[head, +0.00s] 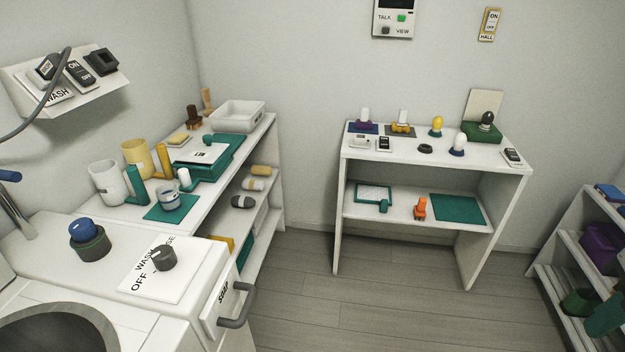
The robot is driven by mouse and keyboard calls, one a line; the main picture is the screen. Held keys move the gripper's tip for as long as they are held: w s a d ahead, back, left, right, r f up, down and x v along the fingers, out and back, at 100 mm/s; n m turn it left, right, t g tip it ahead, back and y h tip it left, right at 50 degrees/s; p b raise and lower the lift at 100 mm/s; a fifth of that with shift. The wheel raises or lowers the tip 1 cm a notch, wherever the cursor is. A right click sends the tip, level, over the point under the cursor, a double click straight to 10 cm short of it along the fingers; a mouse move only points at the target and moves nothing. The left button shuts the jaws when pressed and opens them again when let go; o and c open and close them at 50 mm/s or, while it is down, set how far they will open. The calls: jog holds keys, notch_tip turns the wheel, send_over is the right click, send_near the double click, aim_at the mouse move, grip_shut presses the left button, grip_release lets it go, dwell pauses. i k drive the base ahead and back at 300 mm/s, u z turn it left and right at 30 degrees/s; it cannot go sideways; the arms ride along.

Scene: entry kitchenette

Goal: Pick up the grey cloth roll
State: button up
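Several small rolls lie on the shelf under the long left counter. A light grey roll (254,184) lies in the middle, between a tan-yellow roll (261,170) behind it and a dark grey roll (243,202) in front. The two grey rolls seem to have a pale band. I cannot tell for certain which grey one is the cloth roll. The counter top overhangs the shelf and hides its inner part. My gripper is not in view.
The long counter (226,153) above the rolls holds mugs, a teal case and a white tub (237,115). A drawer handle (238,308) juts out at the near unit. A small table (438,158) stands at the back. The floor (330,300) between is clear.

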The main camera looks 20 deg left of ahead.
aim_at(238, 201)
jog(key=z, duration=0.15)
jog(key=i, duration=1.35)
jog(key=u, duration=0.75)
jog(key=i, duration=0.9)
jog(key=u, duration=1.2)
jog(key=i, duration=0.3)
jog(key=u, duration=0.15)
